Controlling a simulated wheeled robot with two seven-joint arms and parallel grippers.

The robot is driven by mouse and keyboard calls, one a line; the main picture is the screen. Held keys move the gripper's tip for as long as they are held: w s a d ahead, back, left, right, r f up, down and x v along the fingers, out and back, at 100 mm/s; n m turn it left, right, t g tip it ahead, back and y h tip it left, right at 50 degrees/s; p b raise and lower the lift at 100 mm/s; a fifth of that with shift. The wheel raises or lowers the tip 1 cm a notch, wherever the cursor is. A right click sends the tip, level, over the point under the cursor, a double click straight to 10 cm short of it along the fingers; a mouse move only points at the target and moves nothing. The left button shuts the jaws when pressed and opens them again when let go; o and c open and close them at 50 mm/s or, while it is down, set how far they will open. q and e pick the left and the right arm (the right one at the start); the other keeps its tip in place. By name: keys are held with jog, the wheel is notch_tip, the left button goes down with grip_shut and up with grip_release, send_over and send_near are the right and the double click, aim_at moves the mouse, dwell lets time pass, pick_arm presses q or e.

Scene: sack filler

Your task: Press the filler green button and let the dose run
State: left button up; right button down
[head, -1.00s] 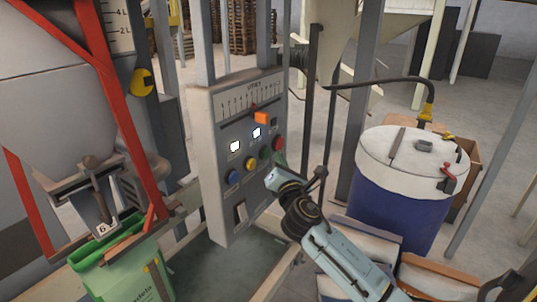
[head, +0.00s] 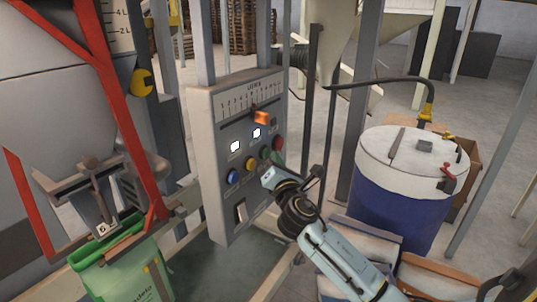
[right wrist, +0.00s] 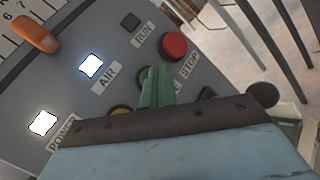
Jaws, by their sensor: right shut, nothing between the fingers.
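The filler panel (head: 208,150) stands mid-frame in the head view. Its green button (head: 265,153) sits between a yellow button (head: 250,164) and a red button (head: 278,143). My right gripper (head: 277,160) is shut and empty, with its green fingertips close to the green button. In the right wrist view the shut fingers (right wrist: 157,88) point at the panel and largely hide the green button; contact cannot be told. The POWER lamp (right wrist: 43,123) and AIR lamp (right wrist: 91,66) are lit white; the RUN lamp (right wrist: 131,20) is dark. A green sack (head: 130,278) hangs under the filler spout (head: 97,205).
An orange slider knob (head: 261,118) sits above the lamps and a blue button (head: 232,177) at lower left. A blue drum (head: 390,205) with a white lid stands right of my arm. Grey posts (head: 365,90) rise behind the panel.

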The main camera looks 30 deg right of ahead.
jog(key=shift+w+a, duration=0.2)
jog(key=shift+w, duration=0.25)
dwell(0.5)
jog(key=shift+s+d, duration=0.1)
jog(key=shift+s, duration=0.05)
jog(key=shift+s+d+p, duration=0.3)
jog(key=shift+s, duration=0.45)
jog(key=s, duration=0.1)
jog(key=s+d, duration=0.1)
jog(key=s, duration=0.1)
jog(key=s+d+p, duration=0.1)
jog(key=s, duration=0.1)
jog(key=shift+s+d, duration=0.15)
jog(key=shift+s, duration=0.1)
dwell(0.6)
